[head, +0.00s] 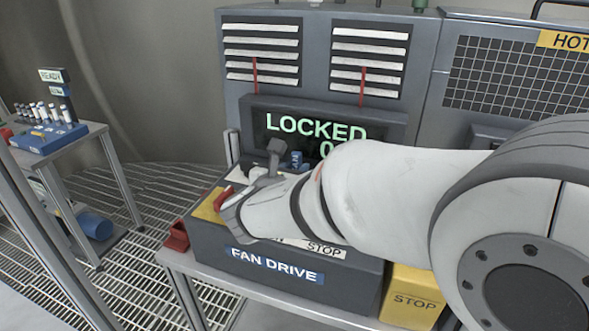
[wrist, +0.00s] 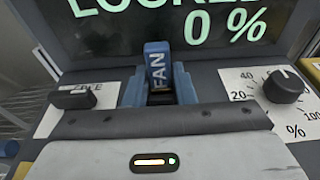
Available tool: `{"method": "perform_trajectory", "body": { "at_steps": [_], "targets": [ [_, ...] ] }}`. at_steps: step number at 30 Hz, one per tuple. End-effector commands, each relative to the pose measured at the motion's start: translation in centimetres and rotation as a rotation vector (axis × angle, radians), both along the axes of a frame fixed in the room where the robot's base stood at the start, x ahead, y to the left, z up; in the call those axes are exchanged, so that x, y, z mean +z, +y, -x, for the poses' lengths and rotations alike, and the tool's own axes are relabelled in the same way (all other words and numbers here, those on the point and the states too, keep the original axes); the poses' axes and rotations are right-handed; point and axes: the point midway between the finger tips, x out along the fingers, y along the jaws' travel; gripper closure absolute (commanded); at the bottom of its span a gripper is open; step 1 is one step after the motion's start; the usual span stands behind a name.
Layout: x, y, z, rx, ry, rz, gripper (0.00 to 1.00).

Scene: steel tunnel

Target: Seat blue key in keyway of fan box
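The fan box (head: 300,277) is a dark grey console marked FAN DRIVE. Its screen (head: 320,128) reads LOCKED in green. The blue key (wrist: 157,62), with a FAN label, stands upright between blue side pieces at a dark slot on the panel in the wrist view; I cannot tell how deep it sits. Blue also shows behind my arm in the head view (head: 297,158). My gripper (wrist: 160,122) is just in front of the key, its dark edge and pale housing across the bottom of the wrist view. Its fingertips are hidden, so its grip is unclear.
A dial (wrist: 284,87) with a percent scale is right of the key; a black knob (wrist: 73,98) is left. A yellow STOP block (head: 412,298) stands at the box's right. A side table (head: 85,137) at left holds a blue rack (head: 47,138). Grating floor lies between.

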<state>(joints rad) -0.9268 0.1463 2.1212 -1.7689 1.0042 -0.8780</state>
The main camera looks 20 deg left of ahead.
Motion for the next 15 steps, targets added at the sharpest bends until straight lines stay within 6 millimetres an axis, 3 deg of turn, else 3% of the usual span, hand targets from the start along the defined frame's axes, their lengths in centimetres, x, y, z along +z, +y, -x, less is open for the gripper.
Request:
{"method": "perform_trajectory", "body": {
  "at_steps": [6,15],
  "targets": [
    [0.06,0.04,0.02,0.001,0.000,0.000,0.59],
    [0.41,0.08,0.05,0.001,0.000,0.000,0.59]
  ]
}}
